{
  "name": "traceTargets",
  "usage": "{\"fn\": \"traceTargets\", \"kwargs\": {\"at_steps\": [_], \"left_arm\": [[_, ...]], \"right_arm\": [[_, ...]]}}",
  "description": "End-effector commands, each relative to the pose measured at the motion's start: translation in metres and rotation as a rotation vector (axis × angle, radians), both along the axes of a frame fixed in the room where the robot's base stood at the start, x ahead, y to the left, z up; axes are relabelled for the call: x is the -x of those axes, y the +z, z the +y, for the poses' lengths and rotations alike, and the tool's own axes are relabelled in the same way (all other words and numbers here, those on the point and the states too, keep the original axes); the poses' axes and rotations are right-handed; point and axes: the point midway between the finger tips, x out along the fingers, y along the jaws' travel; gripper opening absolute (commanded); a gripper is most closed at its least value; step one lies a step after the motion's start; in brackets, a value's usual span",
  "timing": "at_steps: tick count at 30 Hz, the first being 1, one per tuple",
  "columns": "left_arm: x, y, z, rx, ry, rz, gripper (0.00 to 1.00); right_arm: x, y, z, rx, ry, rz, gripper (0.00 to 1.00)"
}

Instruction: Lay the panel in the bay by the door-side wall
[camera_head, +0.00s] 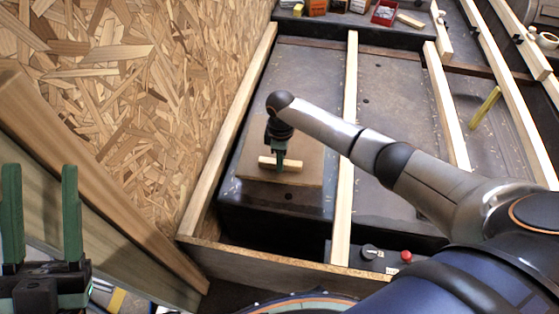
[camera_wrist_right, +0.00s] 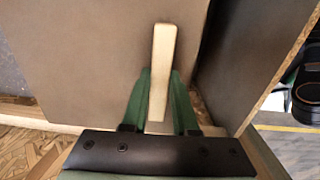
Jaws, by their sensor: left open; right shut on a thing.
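The panel (camera_head: 308,168) is a flat brown board with a pale wooden grip bar (camera_head: 293,165) on top. In the head view it is over the dark wheel arch (camera_head: 270,207) in the left bay, beside the chipboard wall (camera_head: 150,80). I cannot tell whether it rests on the arch or hangs just above. My right gripper (camera_head: 280,163) points down and is shut on the bar. In the right wrist view the green fingers close on the bar (camera_wrist_right: 164,60), with the panel (camera_wrist_right: 85,60) spread beneath. My left gripper (camera_head: 41,168) is open and empty at the far left.
Pale battens bound the bay on its left (camera_head: 235,120) and right (camera_head: 349,120). A front board (camera_head: 270,265) closes its near end. A yellow stick (camera_head: 486,107) lies farther right. Small boxes (camera_head: 384,12) stand at the back.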

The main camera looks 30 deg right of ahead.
Motion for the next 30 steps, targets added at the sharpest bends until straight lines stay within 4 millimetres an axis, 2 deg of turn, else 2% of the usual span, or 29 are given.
{"fn": "traceTargets", "kwargs": {"at_steps": [3, 11, 30], "left_arm": [[0.003, 0.003, 0.000, 0.000, -0.004, -0.018, 0.50], [0.006, -0.002, 0.000, 0.007, -0.012, -0.031, 0.50], [0.009, -0.056, -0.007, 0.055, -0.082, -0.011, 0.50]], "right_arm": [[0.004, -0.013, -0.003, -0.002, 0.045, -0.006, 0.00], [0.005, -0.025, -0.004, -0.002, 0.059, -0.008, 0.00], [0.005, -0.077, -0.004, -0.002, 0.057, -0.008, 0.00]]}}
